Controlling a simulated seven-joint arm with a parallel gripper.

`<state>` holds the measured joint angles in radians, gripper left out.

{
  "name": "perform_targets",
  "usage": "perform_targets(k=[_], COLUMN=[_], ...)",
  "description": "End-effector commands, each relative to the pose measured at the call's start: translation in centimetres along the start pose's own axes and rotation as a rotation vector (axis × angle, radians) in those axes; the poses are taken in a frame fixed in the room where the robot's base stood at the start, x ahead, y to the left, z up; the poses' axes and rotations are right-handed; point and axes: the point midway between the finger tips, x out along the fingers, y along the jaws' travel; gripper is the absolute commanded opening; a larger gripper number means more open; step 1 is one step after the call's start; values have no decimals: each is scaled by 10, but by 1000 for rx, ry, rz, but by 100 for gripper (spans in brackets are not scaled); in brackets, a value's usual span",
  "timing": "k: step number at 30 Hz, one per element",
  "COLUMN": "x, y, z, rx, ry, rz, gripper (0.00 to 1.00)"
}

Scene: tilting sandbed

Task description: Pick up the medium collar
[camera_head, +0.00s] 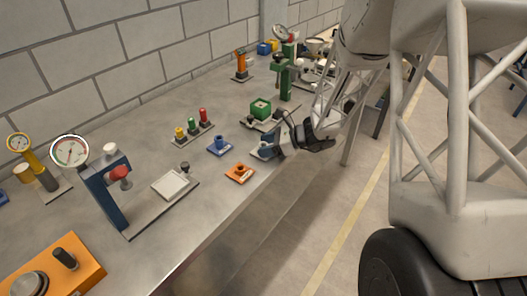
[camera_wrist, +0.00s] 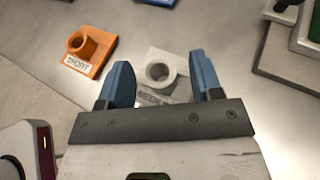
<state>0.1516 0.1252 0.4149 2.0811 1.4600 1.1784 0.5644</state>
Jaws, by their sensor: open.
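My gripper (camera_wrist: 160,64) is open, with its two blue fingers apart and nothing between the pads that I can see held. A grey collar-like ring on a square base (camera_wrist: 160,70) lies ahead, between the fingertips in the picture. Its label is partly hidden and hard to read. An orange ringed block (camera_wrist: 90,48) marked SHORT sits to its left. In the head view my gripper (camera_head: 284,143) is low over the bench edge, right of the orange block (camera_head: 240,173) and a blue one (camera_head: 220,146).
The grey metal bench (camera_head: 205,205) has clear room in front of the blocks. A green box on a plate (camera_head: 260,108) stands behind my gripper. A row of coloured plungers (camera_head: 192,124) and a blue gauge press (camera_head: 105,190) stand to the left.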

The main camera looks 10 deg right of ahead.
Motion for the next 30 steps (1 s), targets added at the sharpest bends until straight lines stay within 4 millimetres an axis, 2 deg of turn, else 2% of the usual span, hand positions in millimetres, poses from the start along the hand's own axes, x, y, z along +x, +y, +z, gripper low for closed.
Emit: perform_targets(k=[1, 12, 23, 30], x=[0, 0, -1, -6], y=[0, 0, 0, 0], z=[0, 0, 2, 15], rx=[0, 0, -1, -3], ry=[0, 0, 0, 0], rz=[0, 0, 0, 0], gripper=[59, 5, 5, 5])
